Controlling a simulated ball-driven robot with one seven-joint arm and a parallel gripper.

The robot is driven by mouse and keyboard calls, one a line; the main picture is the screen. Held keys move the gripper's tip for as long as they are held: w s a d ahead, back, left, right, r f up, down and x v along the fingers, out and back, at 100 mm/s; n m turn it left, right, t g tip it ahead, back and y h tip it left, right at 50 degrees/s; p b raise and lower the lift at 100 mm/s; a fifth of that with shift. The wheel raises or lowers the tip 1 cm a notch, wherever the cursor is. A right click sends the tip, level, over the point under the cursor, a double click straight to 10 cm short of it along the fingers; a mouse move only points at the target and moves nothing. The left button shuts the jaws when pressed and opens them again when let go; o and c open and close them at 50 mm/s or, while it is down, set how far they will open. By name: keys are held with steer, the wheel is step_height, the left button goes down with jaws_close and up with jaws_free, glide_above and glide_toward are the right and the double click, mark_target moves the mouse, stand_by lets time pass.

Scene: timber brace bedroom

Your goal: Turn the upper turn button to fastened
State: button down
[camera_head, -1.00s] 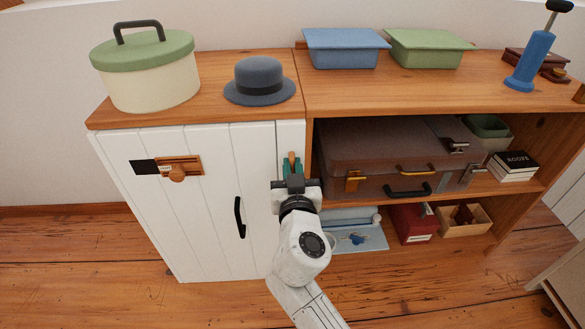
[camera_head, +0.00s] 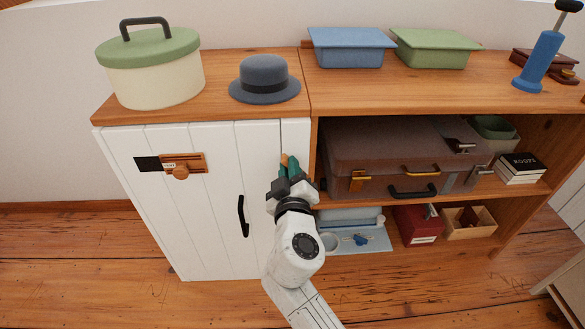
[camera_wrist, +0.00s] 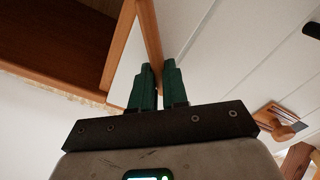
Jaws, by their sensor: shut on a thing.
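The upper turn button (camera_head: 284,159) is a small orange-brown wooden piece at the upper right edge of the white cabinet door (camera_head: 215,215). Its tip shows just above my fingertips and leans a little to the left; the rest is hidden by the fingers. My gripper (camera_head: 288,172) has green fingers and is shut on the button, tilted against the door front. In the wrist view the green fingers (camera_wrist: 157,85) are close together, with a wooden strip running up from between them. I cannot tell whether that strip is the button or cabinet trim.
A wooden sliding latch with a knob (camera_head: 181,170) and a black door handle (camera_head: 242,216) are to the left. Open shelves with a brown suitcase (camera_head: 375,157) are to the right. A hat (camera_head: 264,80) and a cream pot (camera_head: 150,80) stand on top.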

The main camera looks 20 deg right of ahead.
steer(key=shift+w+a+f+n+p, duration=0.15)
steer(key=shift+f+n+p, duration=0.15)
steer(key=shift+n, duration=1.4)
steer(key=shift+a+f+n+p, duration=0.2)
steer(key=shift+f+n, duration=0.15)
steer(key=shift+n, duration=1.35)
steer(key=shift+w+a+f+n+p, duration=0.1)
steer(key=shift+f+n+p, duration=0.2)
steer(key=shift+n, duration=1.4)
steer(key=c, duration=1.1)
jaws_free()
steer(key=shift+c, duration=0.2)
steer(key=shift+s, duration=0.1)
steer(key=p+v, duration=0.1)
steer(key=v, duration=0.9)
steer(key=shift+s+p, duration=0.35)
steer(key=shift+a, duration=0.1)
